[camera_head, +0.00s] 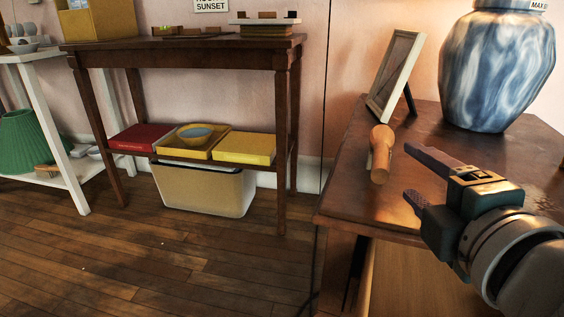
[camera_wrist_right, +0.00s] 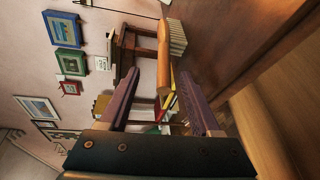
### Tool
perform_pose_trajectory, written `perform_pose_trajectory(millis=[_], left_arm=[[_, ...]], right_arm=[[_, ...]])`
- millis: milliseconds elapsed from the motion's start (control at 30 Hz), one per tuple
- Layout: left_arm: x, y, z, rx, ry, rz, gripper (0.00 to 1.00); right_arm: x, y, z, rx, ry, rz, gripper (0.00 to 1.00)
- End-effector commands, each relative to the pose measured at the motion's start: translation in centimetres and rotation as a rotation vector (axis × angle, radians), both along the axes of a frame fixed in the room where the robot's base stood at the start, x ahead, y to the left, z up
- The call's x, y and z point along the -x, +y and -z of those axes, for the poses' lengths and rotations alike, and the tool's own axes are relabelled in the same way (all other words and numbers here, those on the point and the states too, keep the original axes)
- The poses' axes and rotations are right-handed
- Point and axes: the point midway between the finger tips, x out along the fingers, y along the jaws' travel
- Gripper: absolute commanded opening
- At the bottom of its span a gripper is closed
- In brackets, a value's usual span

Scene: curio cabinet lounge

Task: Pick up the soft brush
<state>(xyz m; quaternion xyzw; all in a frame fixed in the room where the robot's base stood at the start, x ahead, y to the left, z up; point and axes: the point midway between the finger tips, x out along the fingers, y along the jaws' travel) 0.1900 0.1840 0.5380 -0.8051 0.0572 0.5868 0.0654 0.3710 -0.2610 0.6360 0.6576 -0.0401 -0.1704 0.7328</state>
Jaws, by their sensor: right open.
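The soft brush (camera_head: 380,155) lies on the brown wooden table at its left side, its rounded wooden handle toward me. In the right wrist view, the brush (camera_wrist_right: 163,68) shows its orange-brown handle, with pale bristles at the far end. My right gripper (camera_head: 408,172) is open and empty, just right of the brush, with its fingers pointing at it. In the wrist view, the handle shows ahead between the two fingers of the right gripper (camera_wrist_right: 157,88), apart from them as far as I can tell. My left gripper is not in view.
A picture frame (camera_head: 397,75) stands behind the brush, and a large blue-white vase (camera_head: 495,70) stands at the back right of the table (camera_head: 348,190). A dark side table (camera_head: 180,48) with a lower shelf stands at the left, with open wooden floor in front.

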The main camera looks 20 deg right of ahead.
Motion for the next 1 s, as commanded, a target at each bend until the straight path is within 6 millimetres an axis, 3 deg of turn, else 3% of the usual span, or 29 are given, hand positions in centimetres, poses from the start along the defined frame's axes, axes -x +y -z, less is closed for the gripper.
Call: perform_pose_trajectory(millis=[33, 467, 800, 1000], left_arm=[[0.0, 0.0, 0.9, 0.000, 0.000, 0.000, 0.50], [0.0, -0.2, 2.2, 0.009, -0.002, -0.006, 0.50], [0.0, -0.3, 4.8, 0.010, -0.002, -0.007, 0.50], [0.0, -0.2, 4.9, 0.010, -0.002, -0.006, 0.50]], right_arm=[[-0.1, 0.0, 0.9, 0.010, -0.002, -0.005, 0.64], [-4.6, -1.3, 1.5, 0.018, -0.005, -0.009, 0.64], [-8.7, -2.5, 2.7, 0.018, -0.006, -0.008, 0.64], [-9.5, -2.8, 2.6, 0.016, -0.003, -0.010, 0.64]])
